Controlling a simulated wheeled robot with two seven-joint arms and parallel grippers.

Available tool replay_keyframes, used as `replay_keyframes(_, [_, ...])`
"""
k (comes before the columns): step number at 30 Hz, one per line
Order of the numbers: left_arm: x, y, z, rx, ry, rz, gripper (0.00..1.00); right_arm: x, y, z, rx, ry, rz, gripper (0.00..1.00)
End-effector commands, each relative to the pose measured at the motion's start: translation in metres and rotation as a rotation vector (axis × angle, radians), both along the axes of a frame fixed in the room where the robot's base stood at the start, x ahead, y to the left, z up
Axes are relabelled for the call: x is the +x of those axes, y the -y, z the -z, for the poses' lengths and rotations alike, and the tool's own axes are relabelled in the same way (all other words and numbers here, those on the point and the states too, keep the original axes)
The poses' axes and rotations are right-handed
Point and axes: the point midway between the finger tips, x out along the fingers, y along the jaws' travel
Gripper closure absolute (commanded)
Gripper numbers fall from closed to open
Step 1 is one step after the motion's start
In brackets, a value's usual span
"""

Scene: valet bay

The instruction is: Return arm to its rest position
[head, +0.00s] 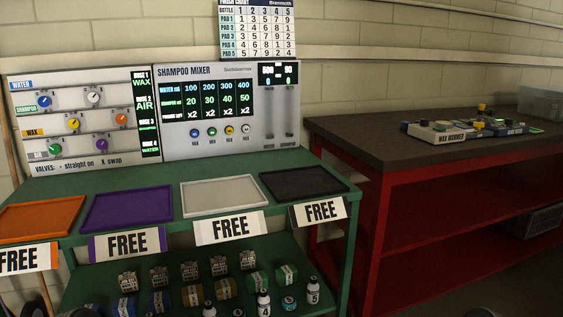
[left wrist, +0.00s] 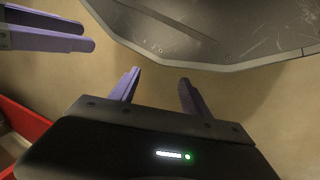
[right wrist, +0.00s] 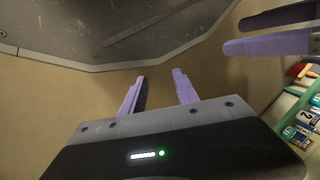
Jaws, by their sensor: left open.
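My left gripper (left wrist: 160,76) shows in the left wrist view with its two purple fingers apart and nothing between them. My right gripper (right wrist: 160,74) shows in the right wrist view, also with its fingers apart and empty. Each wrist view also shows the other gripper's purple fingers at an upper corner, so the two grippers are near each other. Neither gripper can be made out in the head view.
A green bench (head: 165,180) holds the shampoo mixer (head: 225,110), a valve panel (head: 75,122) and orange, purple, white and black trays, all empty. Bottles and labelled pads fill its lower shelf. A red workbench (head: 400,150) with a wax warmer (head: 440,133) stands at right.

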Motion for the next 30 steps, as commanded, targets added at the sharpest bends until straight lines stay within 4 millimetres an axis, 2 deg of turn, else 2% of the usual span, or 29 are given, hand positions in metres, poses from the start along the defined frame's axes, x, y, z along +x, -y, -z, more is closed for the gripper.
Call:
replay_keyframes(1, [0.0, 0.0, -0.017, -0.001, 0.001, 0.001, 0.45, 0.001, -0.001, -0.018, 0.002, 0.002, -0.002, 0.64])
replay_keyframes(7, [-0.001, 0.002, -0.048, -0.002, -0.001, 0.004, 0.45, -0.001, -0.002, -0.048, 0.003, -0.001, -0.006, 0.64])
replay_keyframes(14, [-0.003, 0.004, -0.101, -0.006, -0.004, 0.009, 0.45, -0.003, -0.004, -0.101, 0.007, -0.005, -0.011, 0.64])
replay_keyframes(17, [-0.004, 0.005, -0.137, -0.008, -0.007, 0.013, 0.45, -0.005, -0.006, -0.137, 0.009, -0.007, -0.014, 0.64])
replay_keyframes(21, [-0.006, 0.008, -0.197, -0.012, -0.01, 0.019, 0.45, -0.007, -0.008, -0.198, 0.013, -0.01, -0.021, 0.64])
replay_keyframes(24, [-0.008, 0.009, -0.228, -0.014, -0.013, 0.022, 0.45, -0.008, -0.01, -0.229, 0.015, -0.012, -0.024, 0.64])
replay_keyframes(27, [-0.009, 0.01, -0.247, -0.015, -0.015, 0.025, 0.45, -0.009, -0.011, -0.248, 0.017, -0.014, -0.027, 0.64])
replay_keyframes(30, [-0.009, 0.01, -0.256, -0.016, -0.015, 0.026, 0.45, -0.01, -0.011, -0.256, 0.018, -0.016, -0.028, 0.64])
